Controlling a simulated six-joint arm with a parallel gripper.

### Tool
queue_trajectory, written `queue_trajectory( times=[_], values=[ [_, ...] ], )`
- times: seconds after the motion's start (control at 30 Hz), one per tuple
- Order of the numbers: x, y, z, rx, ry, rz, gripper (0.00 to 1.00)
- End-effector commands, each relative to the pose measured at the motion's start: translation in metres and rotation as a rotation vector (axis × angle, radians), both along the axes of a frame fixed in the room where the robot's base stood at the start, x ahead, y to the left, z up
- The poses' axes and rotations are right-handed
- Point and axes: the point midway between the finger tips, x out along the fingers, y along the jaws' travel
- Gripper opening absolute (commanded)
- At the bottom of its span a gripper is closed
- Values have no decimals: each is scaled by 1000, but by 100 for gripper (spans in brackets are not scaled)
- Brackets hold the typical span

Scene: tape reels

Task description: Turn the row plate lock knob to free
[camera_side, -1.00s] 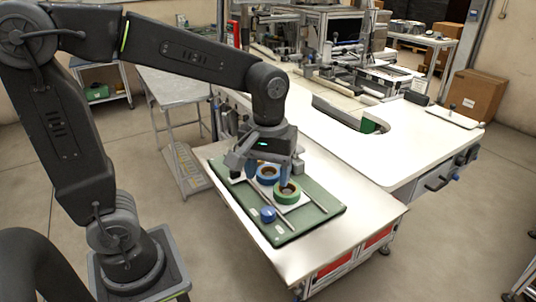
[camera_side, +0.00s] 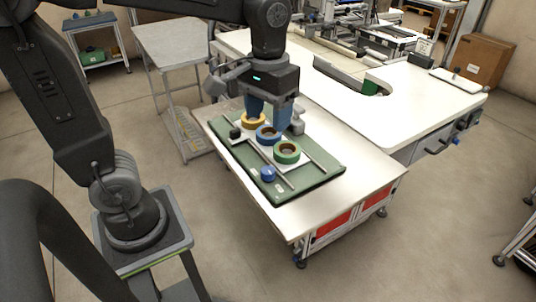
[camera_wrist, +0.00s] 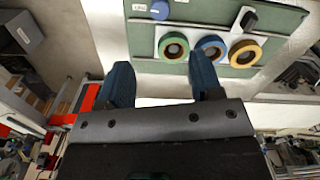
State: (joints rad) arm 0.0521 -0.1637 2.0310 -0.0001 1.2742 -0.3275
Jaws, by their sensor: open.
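A green board (camera_side: 318,184) lies on the bench and also shows in the wrist view (camera_wrist: 145,42). On it is a round blue knob (camera_side: 267,174), seen at the top of the wrist view (camera_wrist: 159,10) with small white labels beside it. A black knob (camera_side: 235,133), also in the wrist view (camera_wrist: 248,18), sits at the board's other end. I cannot tell which setting either points to. My gripper (camera_side: 268,112) is open and empty above the reels, apart from both knobs.
Two thin rails (camera_side: 316,163) run along the reel row. A white worktop (camera_side: 360,115) adjoins the bench at the back right. The bench's metal front (camera_side: 330,200) is bare. A grey side table (camera_side: 175,50) stands at the back left.

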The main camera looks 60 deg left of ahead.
Motion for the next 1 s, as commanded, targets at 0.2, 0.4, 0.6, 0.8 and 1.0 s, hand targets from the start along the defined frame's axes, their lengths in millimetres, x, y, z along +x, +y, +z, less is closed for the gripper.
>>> queue_trajectory(
  times=[0.2, 0.4, 0.6, 0.8, 1.0],
  values=[
    [0, 0, -7, 0, 2, -120, 59],
    [-1, 0, -39, 0, 6, -118, 59],
    [-1, 0, -81, 0, 6, -116, 59],
    [-1, 0, -116, 0, 5, -116, 59],
    [0, 0, -135, 0, 2, -115, 59]
  ],
)
